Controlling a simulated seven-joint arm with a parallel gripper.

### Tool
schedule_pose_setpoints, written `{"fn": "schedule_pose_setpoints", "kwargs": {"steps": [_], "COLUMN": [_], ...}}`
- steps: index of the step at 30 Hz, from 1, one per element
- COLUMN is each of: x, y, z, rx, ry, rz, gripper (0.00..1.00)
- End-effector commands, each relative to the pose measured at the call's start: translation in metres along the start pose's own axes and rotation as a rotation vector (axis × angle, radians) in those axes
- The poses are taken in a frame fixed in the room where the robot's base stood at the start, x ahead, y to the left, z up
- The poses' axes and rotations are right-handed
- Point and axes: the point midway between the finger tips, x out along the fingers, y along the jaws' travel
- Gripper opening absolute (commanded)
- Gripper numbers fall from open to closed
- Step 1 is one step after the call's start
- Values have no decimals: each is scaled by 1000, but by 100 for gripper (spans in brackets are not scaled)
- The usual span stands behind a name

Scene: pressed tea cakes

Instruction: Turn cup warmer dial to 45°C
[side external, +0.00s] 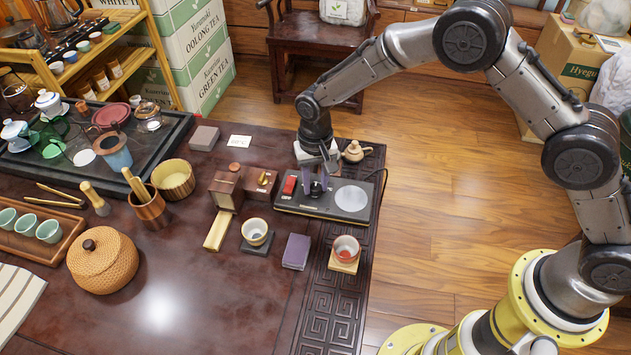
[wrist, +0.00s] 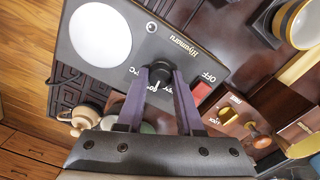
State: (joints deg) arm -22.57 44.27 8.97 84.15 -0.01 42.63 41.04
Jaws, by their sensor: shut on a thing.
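The cup warmer (side external: 300,205) is a flat dark box near the table's right edge, with a pale round heating plate (side external: 351,198) and a red switch (side external: 289,186). In the wrist view its plate (wrist: 100,33) is at the upper left and the red switch (wrist: 201,92) at the right. My gripper (side external: 317,184) is over the warmer's middle. In the wrist view my gripper (wrist: 161,74) has its purple fingers shut on the black dial (wrist: 159,73). A pale pointer mark faces my gripper's body. OFF shows at right and a °C label at left; the fingers partly hide the markings.
A small teapot (side external: 354,152) stands behind the warmer. A wooden box (side external: 226,190) is close to its left. A cable leaves the warmer at right.

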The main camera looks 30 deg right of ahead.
Motion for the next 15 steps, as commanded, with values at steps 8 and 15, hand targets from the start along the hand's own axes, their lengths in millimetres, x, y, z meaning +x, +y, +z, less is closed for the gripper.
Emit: {"fn": "schedule_pose_setpoints", "kwargs": {"steps": [8, 15], "x": [-1, -1], "y": [0, 0], "z": [-1, -1], "rx": [-239, -466], "ry": [2, 2], "rz": [-1, -1], "gripper": [0, 0]}}
